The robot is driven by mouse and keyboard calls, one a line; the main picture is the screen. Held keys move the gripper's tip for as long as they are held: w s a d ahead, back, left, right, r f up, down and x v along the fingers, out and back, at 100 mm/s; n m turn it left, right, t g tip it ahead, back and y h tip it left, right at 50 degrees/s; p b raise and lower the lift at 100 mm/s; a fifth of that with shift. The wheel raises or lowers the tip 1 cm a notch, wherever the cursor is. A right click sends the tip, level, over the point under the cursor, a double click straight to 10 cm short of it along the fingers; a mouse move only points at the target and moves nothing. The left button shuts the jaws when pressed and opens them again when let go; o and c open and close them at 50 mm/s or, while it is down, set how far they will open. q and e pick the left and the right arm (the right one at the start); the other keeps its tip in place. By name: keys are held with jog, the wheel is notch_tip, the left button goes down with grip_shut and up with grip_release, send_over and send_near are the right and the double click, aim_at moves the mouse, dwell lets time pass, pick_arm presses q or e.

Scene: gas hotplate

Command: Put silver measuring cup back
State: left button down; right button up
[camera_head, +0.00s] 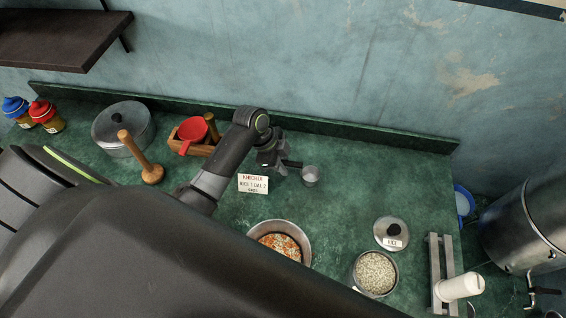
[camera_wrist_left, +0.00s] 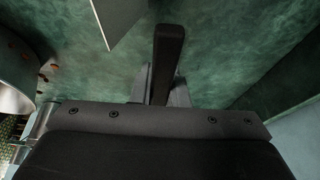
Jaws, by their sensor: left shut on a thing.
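The silver measuring cup (camera_head: 311,175) is a small grey metal cup with a dark handle, in the head view right of my left gripper (camera_head: 279,164). The left gripper is shut on its handle and holds it over the green counter, beside a sign. In the left wrist view the dark handle (camera_wrist_left: 167,60) stands out between the gripper fingers (camera_wrist_left: 160,88); I cannot identify the cup's bowl there. A wooden box (camera_head: 207,151) with a red cup (camera_head: 191,131) in it stands left of my left forearm, at the back of the counter. My right gripper is not in view.
A "KHICHDI" sign (camera_head: 253,184) stands near the gripper. A pot of orange food (camera_head: 280,226), a rice pot (camera_head: 374,273) and a lid (camera_head: 391,234) are in front. The counter right of the cup is clear.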

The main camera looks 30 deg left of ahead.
pick_arm(q)
jog(key=shift+f, duration=0.15)
jog(key=c, duration=1.4)
grip_release()
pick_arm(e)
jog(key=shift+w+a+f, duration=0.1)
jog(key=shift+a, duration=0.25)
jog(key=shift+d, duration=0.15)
pick_arm(q)
jog(key=shift+a+r, duration=0.15)
jog(key=shift+r, duration=0.15)
jog(key=b+v, duration=0.2)
jog(key=v, duration=0.8)
jog(key=shift+w+a+r, duration=0.1)
jog(key=shift+r, duration=0.05)
jog(key=shift+a+r, duration=0.15)
jog(key=shift+r, duration=0.5)
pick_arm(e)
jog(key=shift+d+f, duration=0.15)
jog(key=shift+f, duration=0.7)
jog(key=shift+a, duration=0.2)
pick_arm(q)
jog(key=shift+s, duration=0.2)
